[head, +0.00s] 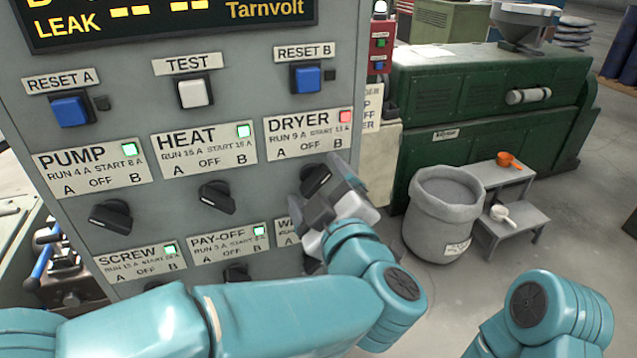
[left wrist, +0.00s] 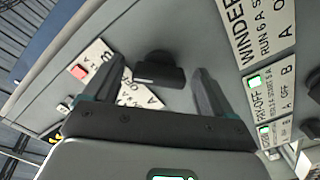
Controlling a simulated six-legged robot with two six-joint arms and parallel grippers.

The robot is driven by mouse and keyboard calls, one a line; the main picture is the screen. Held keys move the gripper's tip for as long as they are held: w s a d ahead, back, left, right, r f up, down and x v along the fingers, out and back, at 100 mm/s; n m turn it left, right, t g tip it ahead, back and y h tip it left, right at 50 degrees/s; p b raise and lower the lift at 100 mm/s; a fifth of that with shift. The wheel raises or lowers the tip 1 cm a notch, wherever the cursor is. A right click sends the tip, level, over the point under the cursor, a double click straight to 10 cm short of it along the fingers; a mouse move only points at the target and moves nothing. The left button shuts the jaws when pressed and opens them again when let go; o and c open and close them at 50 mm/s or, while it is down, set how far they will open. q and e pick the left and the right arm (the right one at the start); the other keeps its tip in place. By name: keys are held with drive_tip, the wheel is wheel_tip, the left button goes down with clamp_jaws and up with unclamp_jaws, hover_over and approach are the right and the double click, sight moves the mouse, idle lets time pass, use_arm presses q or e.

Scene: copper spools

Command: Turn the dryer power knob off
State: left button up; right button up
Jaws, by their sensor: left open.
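The dryer power knob (head: 316,178) is a black rotary knob under the DRYER label (head: 302,137), which has A, OFF and B marks and a red lamp (head: 345,116). My left gripper (head: 322,188) is at this knob, with its grey fingers open and partly covering it in the head view. In the left wrist view the knob (left wrist: 158,69) shows between the two spread fingers of the gripper (left wrist: 158,82), with a gap on each side. I cannot tell exactly which mark the knob points to. My right arm shows at the lower right, but its gripper is out of view.
The PUMP knob (head: 110,216) and HEAT knob (head: 217,197) are to the left on the same panel. The SCREW and PAY-OFF knobs sit below, partly hidden by my arm. Push buttons are above. A grey sack (head: 440,225) and small steps (head: 515,235) stand to the right.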

use_arm(q)
drive_tip(key=shift+s, duration=0.15)
drive_tip(key=shift+c, duration=1.2)
drive_tip(key=shift+r, duration=0.1)
drive_tip(key=c, duration=0.8)
drive_tip(key=shift+n+b, duration=0.3)
drive_tip(key=shift+b, duration=0.3)
drive_tip(key=n+b, duration=0.1)
drive_tip(key=b, duration=0.1)
drive_tip(key=n+b, duration=0.4)
drive_tip(key=b, duration=0.1)
drive_tip(key=shift+f, duration=0.25)
drive_tip(key=shift+r+n+b, duration=0.1)
drive_tip(key=shift+n+b, duration=0.8)
drive_tip(key=shift+n, duration=0.1)
drive_tip(key=shift+r+n+b, duration=0.15)
drive_tip(key=shift+n+b, duration=0.35)
drive_tip(key=shift+n, duration=0.1)
drive_tip(key=shift+r, duration=0.1)
